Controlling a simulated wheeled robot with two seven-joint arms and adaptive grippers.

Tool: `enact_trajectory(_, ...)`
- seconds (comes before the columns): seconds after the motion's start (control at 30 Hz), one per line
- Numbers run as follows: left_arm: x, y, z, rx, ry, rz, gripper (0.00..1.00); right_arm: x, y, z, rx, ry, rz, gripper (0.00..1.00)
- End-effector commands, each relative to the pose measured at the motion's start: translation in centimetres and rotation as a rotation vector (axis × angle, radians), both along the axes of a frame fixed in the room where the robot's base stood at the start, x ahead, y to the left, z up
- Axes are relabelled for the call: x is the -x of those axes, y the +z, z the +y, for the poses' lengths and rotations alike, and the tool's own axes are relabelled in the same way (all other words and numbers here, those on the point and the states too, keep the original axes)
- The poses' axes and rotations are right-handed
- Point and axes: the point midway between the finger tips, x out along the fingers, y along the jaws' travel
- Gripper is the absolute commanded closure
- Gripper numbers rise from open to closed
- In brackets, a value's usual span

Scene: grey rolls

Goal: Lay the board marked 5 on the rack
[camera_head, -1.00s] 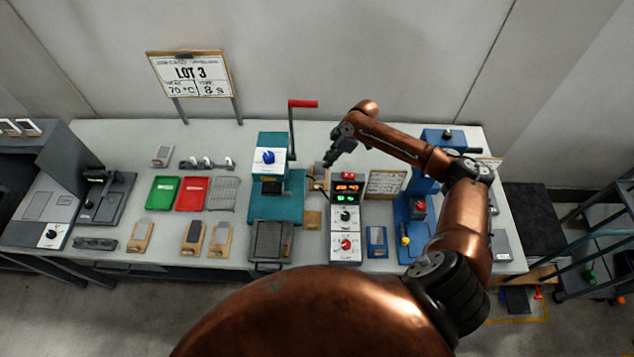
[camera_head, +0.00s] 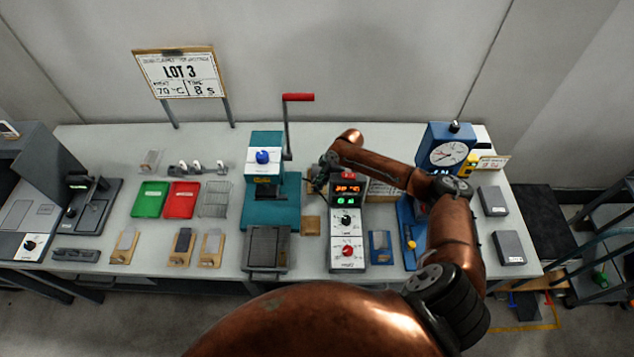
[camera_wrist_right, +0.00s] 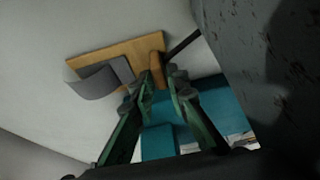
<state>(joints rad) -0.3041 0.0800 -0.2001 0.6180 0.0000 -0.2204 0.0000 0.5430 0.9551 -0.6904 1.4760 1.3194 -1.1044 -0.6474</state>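In the right wrist view a wooden board (camera_wrist_right: 127,52) with a curled grey sheet on it lies at an angle to my gripper. The fingertips of my right gripper (camera_wrist_right: 158,80) close on both sides of its brown knob. In the head view the right gripper (camera_head: 322,172) is between the teal press and the control box, partly hidden by my arm; the board is hard to make out there. No number is readable on it. The wire rack (camera_head: 215,199) stands right of the red tray and looks empty. My left gripper is not in view.
Several wooden boards (camera_head: 124,246) lie along the front edge. A green tray (camera_head: 150,199) and a red tray (camera_head: 182,200) sit left of the rack. The teal press (camera_head: 265,170) with its raised red-handled lever stands between the rack and my right gripper. The control box (camera_head: 346,225) is close by.

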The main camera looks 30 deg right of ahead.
Motion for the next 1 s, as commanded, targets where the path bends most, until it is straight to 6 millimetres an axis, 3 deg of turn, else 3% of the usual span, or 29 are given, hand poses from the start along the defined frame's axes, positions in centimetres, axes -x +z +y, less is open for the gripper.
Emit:
enact_trajectory(0.2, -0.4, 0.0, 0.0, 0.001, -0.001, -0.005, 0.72, -0.4, -1.6, 0.6, 0.0, 0.0, 0.0, 0.85)
enact_trajectory(0.4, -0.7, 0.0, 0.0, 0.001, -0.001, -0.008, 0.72, -0.4, -1.6, 0.6, 0.0, 0.001, 0.0, 0.86)
enact_trajectory(0.6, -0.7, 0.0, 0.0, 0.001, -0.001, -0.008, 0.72, -0.4, -1.6, 0.6, 0.0, 0.001, 0.0, 1.0)
enact_trajectory(1.0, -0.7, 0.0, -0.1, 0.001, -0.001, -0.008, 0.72, -0.4, -1.6, 0.5, 0.0, 0.001, -0.002, 1.0)
